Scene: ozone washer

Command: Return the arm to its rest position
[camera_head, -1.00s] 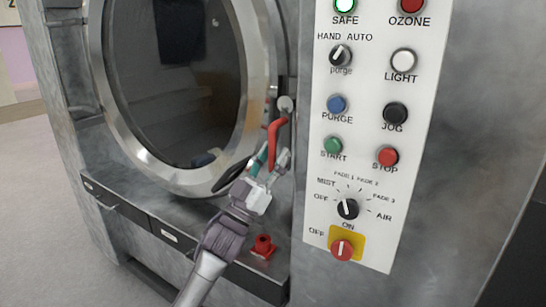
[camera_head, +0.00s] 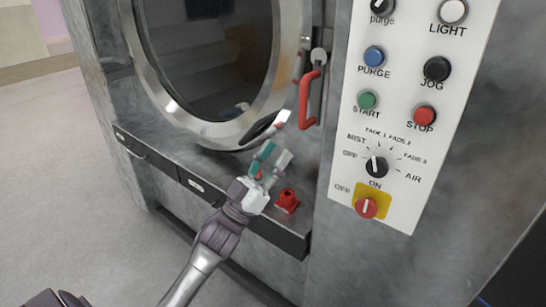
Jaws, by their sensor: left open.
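My left arm comes in from the bottom of the head view, and its gripper (camera_head: 269,162) is open and empty over the ledge below the washer's round door (camera_head: 225,60). One finger is teal and the other is pale grey. The red door handle (camera_head: 309,98) is up and to the right of the gripper, apart from it. A small red fitting (camera_head: 286,200) sits on the ledge just right of the gripper. My right gripper is not in view.
The white control panel (camera_head: 395,150) with buttons and knobs is to the right on the grey washer body. Drawers (camera_head: 200,187) line the front under the door. Bare floor (camera_head: 60,170) is free at the left.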

